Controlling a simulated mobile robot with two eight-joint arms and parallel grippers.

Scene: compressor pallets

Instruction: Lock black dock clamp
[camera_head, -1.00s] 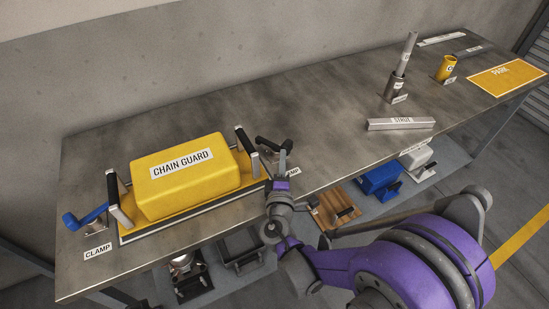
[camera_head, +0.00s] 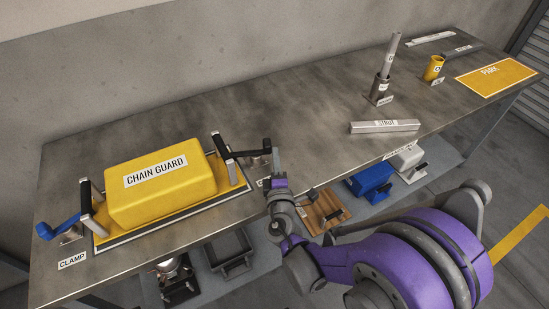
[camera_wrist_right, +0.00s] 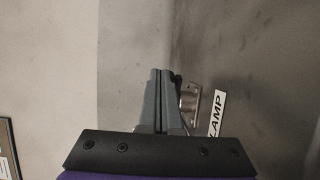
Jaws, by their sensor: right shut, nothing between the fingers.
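The black dock clamp (camera_head: 248,154) sits at the right end of the yellow chain guard (camera_head: 192,184). Its black lever points left and reaches the guard's right handle (camera_head: 222,147); whether it touches the handle I cannot tell. My right gripper (camera_head: 278,150) is shut and empty, just right of the clamp. In the right wrist view the shut fingers (camera_wrist_right: 161,74) are beside the clamp's metal bracket (camera_wrist_right: 188,100) and hide most of the black part. The clamp's label (camera_wrist_right: 217,112) is partly covered. A blue clamp (camera_head: 60,228) is at the guard's left end. My left gripper is not in view.
The strut (camera_head: 385,126), a grey upright cylinder (camera_head: 382,88), a yellow cup (camera_head: 433,68) and the yellow park mat (camera_head: 495,75) are to the right on the bench. Bins and blocks sit on the lower shelf. The bench middle is clear.

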